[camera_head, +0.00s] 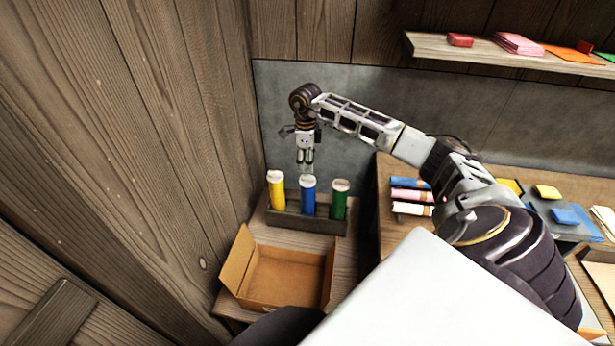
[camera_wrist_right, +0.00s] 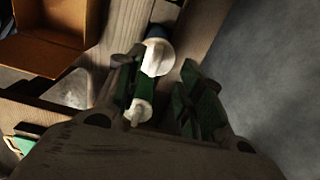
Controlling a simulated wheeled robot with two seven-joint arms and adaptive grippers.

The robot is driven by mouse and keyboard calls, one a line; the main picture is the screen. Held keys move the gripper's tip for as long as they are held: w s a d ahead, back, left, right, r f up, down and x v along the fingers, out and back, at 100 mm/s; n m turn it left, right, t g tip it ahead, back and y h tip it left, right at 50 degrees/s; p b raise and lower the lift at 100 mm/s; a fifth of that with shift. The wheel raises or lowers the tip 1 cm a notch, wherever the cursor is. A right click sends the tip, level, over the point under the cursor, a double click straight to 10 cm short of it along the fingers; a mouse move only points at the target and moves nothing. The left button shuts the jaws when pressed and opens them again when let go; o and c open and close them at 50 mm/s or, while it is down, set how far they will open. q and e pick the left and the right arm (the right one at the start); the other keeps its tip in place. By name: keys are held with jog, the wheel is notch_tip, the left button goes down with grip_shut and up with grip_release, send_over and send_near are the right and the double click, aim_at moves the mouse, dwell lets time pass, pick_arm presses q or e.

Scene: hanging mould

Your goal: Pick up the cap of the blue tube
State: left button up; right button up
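The blue tube (camera_head: 308,200) stands upright in the middle of a dark rack (camera_head: 300,222), with a white cap (camera_head: 308,182) on top. In the right wrist view, a white cap (camera_wrist_right: 157,57) with a bit of blue beyond it appears to be this one. My right gripper (camera_head: 305,168) points down just above the blue tube's cap. Its fingers (camera_wrist_right: 163,70) are apart, with nothing gripped; whether they touch the cap is unclear. My left gripper is not in view.
The yellow tube (camera_head: 276,194) and green tube (camera_head: 339,203) stand close on either side; the green tube's cap (camera_wrist_right: 138,112) lies near the fingers in the wrist view. An open cardboard box (camera_head: 285,278) sits in front. Wooden walls (camera_head: 130,130) rise at left.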

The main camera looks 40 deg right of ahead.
aim_at(308, 176)
jog(key=shift+f, duration=0.1)
jog(key=shift+s+f, duration=0.25)
jog(key=shift+f, duration=0.5)
jog(key=shift+s+f+p, duration=0.15)
jog(key=shift+f+p, duration=0.15)
jog(key=shift+f, duration=0.4)
notch_tip(308, 176, down, 2)
jog(key=shift+c, duration=1.4)
jog(key=c, duration=0.5)
jog(key=shift+c, duration=0.2)
jog(key=shift+r, duration=0.2)
notch_tip(308, 176, up, 8)
jog(key=shift+r, duration=0.1)
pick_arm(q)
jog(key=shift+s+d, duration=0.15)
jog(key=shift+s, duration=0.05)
pick_arm(e)
jog(key=shift+r, duration=0.65)
